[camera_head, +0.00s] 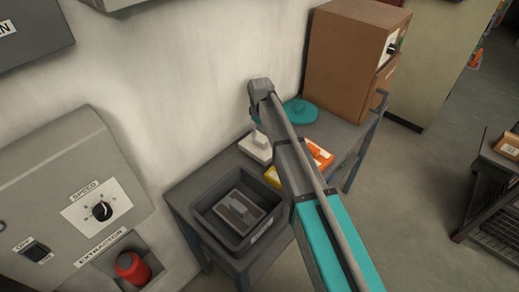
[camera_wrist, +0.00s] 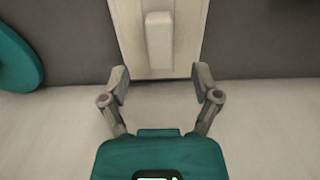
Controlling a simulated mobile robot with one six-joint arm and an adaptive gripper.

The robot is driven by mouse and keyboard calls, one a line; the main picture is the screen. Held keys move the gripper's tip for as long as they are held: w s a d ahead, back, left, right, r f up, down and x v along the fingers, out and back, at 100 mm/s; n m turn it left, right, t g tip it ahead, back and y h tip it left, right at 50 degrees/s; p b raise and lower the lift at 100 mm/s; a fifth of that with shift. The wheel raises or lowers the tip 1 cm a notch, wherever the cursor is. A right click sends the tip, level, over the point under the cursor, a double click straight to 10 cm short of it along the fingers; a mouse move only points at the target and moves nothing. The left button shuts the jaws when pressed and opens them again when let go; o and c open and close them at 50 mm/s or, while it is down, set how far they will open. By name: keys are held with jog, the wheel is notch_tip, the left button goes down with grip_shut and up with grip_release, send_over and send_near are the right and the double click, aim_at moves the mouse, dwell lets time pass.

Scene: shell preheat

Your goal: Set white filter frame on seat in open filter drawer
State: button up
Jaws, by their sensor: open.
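The white filter frame (camera_head: 254,150) lies on the small grey table, with a raised block-like grip on top. It also shows in the wrist view as a pale plate (camera_wrist: 188,58) with the upright grip (camera_wrist: 159,40) in its middle. My gripper (camera_wrist: 160,84) is open and empty. Its two fingertips stand apart, just short of the grip in the picture and roughly centred on it. In the head view my arm reaches over the table and its wrist hangs above the frame, the fingers mostly hidden. I cannot make out an open filter drawer or its seat.
A dark bin (camera_head: 205,206) with a grey block inside stands at the table's front. Orange and yellow items (camera_head: 318,154) and a teal round lid (camera_head: 300,111) lie nearby. A brown cabinet (camera_head: 345,60) stands behind. A grey extractor panel (camera_head: 60,185) is at left.

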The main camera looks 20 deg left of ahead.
aim_at(260, 138)
jog(key=shift+f, duration=0.1)
dwell(0.3)
jog(key=shift+w+f+b, duration=0.1)
jog(key=shift+f+b, duration=2.45)
jog(key=shift+b, duration=0.05)
grip_shut()
